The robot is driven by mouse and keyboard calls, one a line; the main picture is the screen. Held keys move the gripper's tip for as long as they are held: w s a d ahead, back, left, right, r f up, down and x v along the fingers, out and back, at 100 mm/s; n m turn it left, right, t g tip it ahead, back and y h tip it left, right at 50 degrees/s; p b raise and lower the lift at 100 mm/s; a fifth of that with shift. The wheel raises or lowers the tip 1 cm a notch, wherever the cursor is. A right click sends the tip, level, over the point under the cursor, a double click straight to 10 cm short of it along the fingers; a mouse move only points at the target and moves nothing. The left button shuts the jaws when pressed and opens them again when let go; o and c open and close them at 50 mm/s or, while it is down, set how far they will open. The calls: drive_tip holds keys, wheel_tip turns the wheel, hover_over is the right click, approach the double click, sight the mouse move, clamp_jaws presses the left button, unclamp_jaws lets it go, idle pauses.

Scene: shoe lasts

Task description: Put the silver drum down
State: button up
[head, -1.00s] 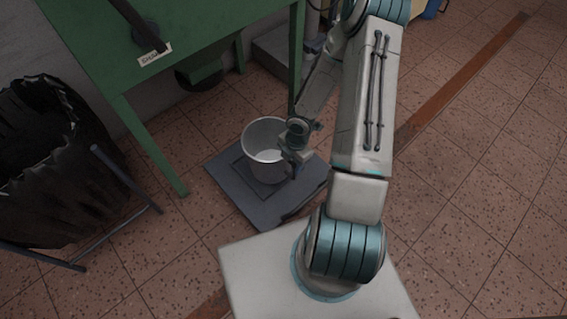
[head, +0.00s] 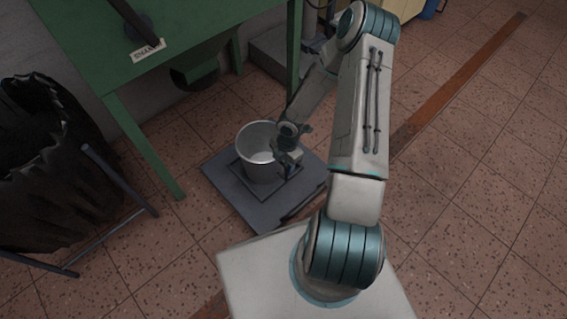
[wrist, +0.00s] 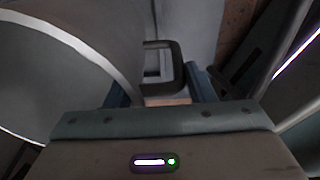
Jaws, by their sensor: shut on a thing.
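The silver drum (head: 256,168) is an upright, open-topped grey metal bucket over the dark grey slab (head: 232,201) on the floor. I cannot tell for sure whether its base touches the slab. My gripper (head: 287,162) is at the drum's right side, shut on it. In the wrist view the drum (wrist: 55,65) fills the left, with its pale rim curving down. A dark loop handle (wrist: 176,68) on its side stands between the fingers of my gripper (wrist: 162,90). The drum's underside is hidden.
A green table (head: 85,70) stands at the upper left, its front leg left of the slab. A black-lined bin (head: 45,160) with a blue-grey frame is at far left. A grey box (head: 275,60) sits behind the slab. Tiled floor (head: 480,180) at right is clear.

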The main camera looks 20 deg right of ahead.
drive_tip(key=o, duration=1.4)
drive_tip(key=shift+f, duration=0.1)
drive_tip(key=s+d+r+m+h+p, duration=0.25)
drive_tip(key=r+m, duration=0.25)
drive_tip(key=r, duration=1.1)
drive_tip(key=s+d+r+m+h+p, duration=0.15)
drive_tip(key=r+m+p, duration=0.35)
drive_tip(key=r, duration=1.1)
drive_tip(key=s+a+r+m+y, duration=0.1)
drive_tip(key=s+a+r+m, duration=0.2)
drive_tip(key=s+r+m, duration=0.1)
drive_tip(key=s+a+r+m+t+b, duration=0.1)
drive_tip(key=s+a+r+m, duration=0.2)
drive_tip(key=s+r+m, duration=0.1)
drive_tip(key=s+a+r+m+y, duration=0.1)
drive_tip(key=s+a+r+m, duration=0.2)
drive_tip(key=s+r+m, duration=0.1)
drive_tip(key=shift+r+t+y, duration=0.3)
drive_tip(key=shift+r, duration=0.25)
drive_tip(key=shift+w, duration=0.1)
